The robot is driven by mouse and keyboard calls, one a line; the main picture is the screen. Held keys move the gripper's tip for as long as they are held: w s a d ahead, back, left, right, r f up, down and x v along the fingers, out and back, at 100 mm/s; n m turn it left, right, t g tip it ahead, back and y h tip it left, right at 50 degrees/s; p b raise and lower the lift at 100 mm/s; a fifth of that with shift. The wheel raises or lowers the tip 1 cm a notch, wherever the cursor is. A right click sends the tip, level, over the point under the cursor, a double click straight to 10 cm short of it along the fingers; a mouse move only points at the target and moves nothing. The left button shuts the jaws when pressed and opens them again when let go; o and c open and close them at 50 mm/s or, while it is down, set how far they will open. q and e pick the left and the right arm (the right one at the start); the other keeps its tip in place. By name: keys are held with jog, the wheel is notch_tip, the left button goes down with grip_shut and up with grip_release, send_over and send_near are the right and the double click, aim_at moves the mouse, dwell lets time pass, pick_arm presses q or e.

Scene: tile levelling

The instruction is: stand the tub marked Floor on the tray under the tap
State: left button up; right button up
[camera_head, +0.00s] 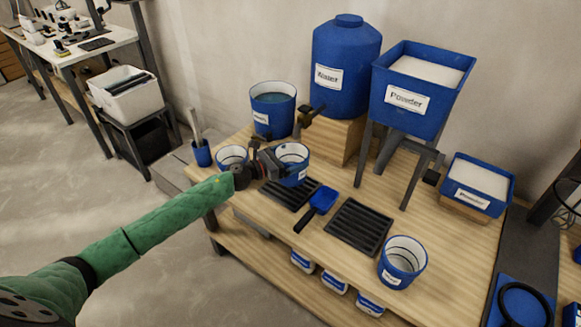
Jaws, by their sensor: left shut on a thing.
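My left gripper (268,164) is shut on a blue tub with a white inside (293,178). The tub is roughly upright at the near tray under the water tank; I cannot tell whether it touches the tray. Its label is too small to read. The black slatted left tray (308,187) is partly hidden by the tub. The tap (309,115) sticks out from the blue tank marked Water (345,65), above and behind the tub. Two similar tubs stand on the bench, one left of the gripper (231,152) and one at the front right (397,277), labels unreadable. My right gripper is not in view.
A second slatted tray (358,228) lies below the Powder hopper (421,90) on its legs. A blue scoop (322,199) lies between the trays. A bucket of liquid (273,112) stands behind the gripper. A blue bin (479,185) sits at right. Bench front is fairly clear.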

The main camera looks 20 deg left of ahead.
pick_arm(q)
jog(key=shift+a+f, duration=0.15)
jog(key=shift+f, duration=1.95)
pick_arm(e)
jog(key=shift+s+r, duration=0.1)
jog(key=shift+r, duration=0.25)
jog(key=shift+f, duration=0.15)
pick_arm(q)
jog(key=shift+f, duration=0.1)
jog(key=o, duration=0.9)
jog(key=shift+o, duration=0.8)
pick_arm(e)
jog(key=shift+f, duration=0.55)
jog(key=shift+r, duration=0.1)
